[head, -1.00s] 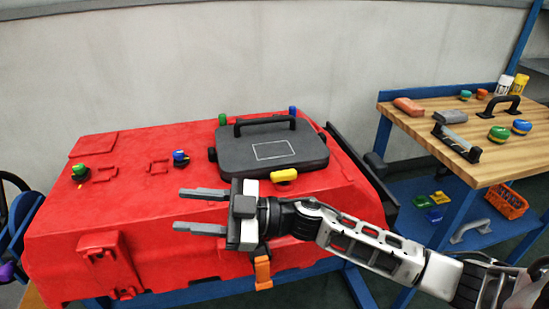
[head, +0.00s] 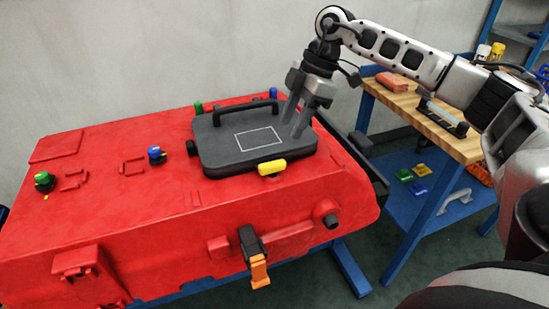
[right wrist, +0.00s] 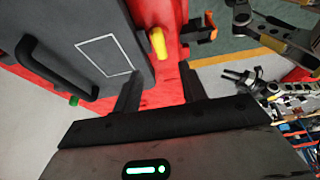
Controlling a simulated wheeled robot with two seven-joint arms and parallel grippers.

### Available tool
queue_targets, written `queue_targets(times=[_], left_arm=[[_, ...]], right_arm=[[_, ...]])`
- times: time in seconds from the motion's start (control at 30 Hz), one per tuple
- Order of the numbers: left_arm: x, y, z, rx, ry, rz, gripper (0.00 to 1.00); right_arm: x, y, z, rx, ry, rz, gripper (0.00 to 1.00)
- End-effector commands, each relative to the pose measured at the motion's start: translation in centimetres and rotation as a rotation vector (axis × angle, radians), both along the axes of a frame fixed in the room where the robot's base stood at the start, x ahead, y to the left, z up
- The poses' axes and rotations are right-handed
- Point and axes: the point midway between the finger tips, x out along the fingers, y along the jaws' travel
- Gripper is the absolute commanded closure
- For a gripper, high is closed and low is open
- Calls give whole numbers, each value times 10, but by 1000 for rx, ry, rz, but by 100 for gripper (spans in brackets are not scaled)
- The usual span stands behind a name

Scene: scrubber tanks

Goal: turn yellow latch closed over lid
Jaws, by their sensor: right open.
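The yellow latch (head: 271,167) sits at the front edge of the dark grey lid (head: 215,145), its long side running roughly along that edge. In the right wrist view the latch (right wrist: 158,42) lies beside the edge of the lid (right wrist: 85,55). I cannot tell whether any of it overlaps the lid. My right gripper (head: 293,126) is open and empty, pointing down at the lid's right end, apart from the latch. Its two fingers (right wrist: 159,88) also show in the right wrist view, with red tank surface between them.
The lid lies on a red tank (head: 110,200) with a black handle (head: 232,108) on top. Green and blue knobs (head: 156,153) stand on the tank's left. An orange clasp (head: 259,270) hangs in front. A wooden bench (head: 450,140) stands at the right.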

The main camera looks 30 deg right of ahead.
Motion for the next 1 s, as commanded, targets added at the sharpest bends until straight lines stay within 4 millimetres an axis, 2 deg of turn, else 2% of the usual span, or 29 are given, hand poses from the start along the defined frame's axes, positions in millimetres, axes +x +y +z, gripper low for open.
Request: queue_targets(times=[0.03, 0.2, 0.5, 0.67, 0.93, 0.97, 1.0], left_arm=[[0, 0, 1, 0, -1, 0, 64], [0, 0, 2, 1, -1, -1, 64], [0, 1, 3, 5, -2, -3, 64], [-1, 1, 2, 8, 1, -3, 64], [-1, 1, 2, 9, 2, -4, 64], [-1, 1, 2, 9, 2, -4, 64], [-1, 1, 2, 9, 2, -4, 64]], right_arm=[[0, 5, -12, 0, 4, 3, 58], [4, 19, -46, 1, 4, 4, 58], [9, 37, -89, 3, 0, 1, 58], [10, 40, -98, 3, -1, 2, 58], [10, 41, -99, 3, -1, 2, 58], [10, 41, -99, 3, -1, 2, 64], [10, 41, -99, 3, -1, 2, 75]])
